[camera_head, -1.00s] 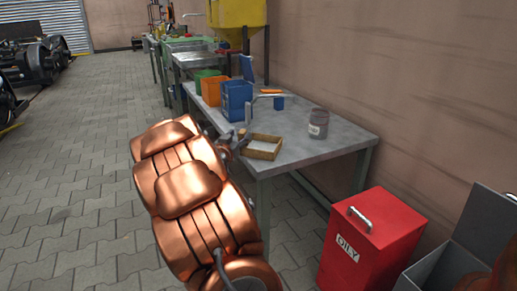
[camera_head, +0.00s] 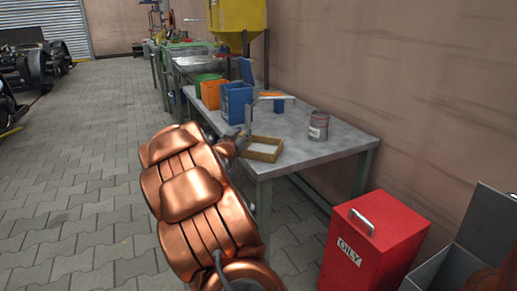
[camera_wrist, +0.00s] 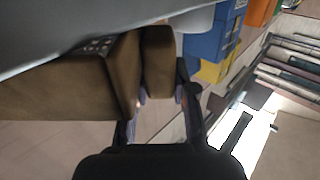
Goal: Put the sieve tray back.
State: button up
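The sieve tray (camera_head: 277,155) is a small square frame with tan-brown walls and a pale inside. It sits near the front corner of the grey workbench (camera_head: 330,153). My gripper (camera_head: 242,142) is at its left side in the head view. In the wrist view the tray's brown wall (camera_wrist: 158,62) fills the gap between the fingers of my gripper (camera_wrist: 162,94), which look shut on it. A bit of perforated mesh shows beside the brown frame. The fingertips are partly hidden by the wall.
A blue bin (camera_head: 236,104) and an orange bin (camera_head: 211,94) stand behind the tray, with a grey can (camera_head: 318,127) to the right. A red box (camera_head: 370,245) marked OILY and an open grey box (camera_head: 485,235) stand on the floor.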

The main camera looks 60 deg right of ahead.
grip_shut()
notch_tip(320, 180, up, 4)
jog(key=p, duration=0.2)
jog(key=shift+p, duration=0.35)
jog(key=r+p+v, duration=0.1)
jog(key=p+v, duration=0.3)
jog(key=v, duration=1.2)
jog(key=shift+w+p, duration=0.2)
jog(key=shift+p, duration=0.1)
jog(key=shift+a, duration=0.1)
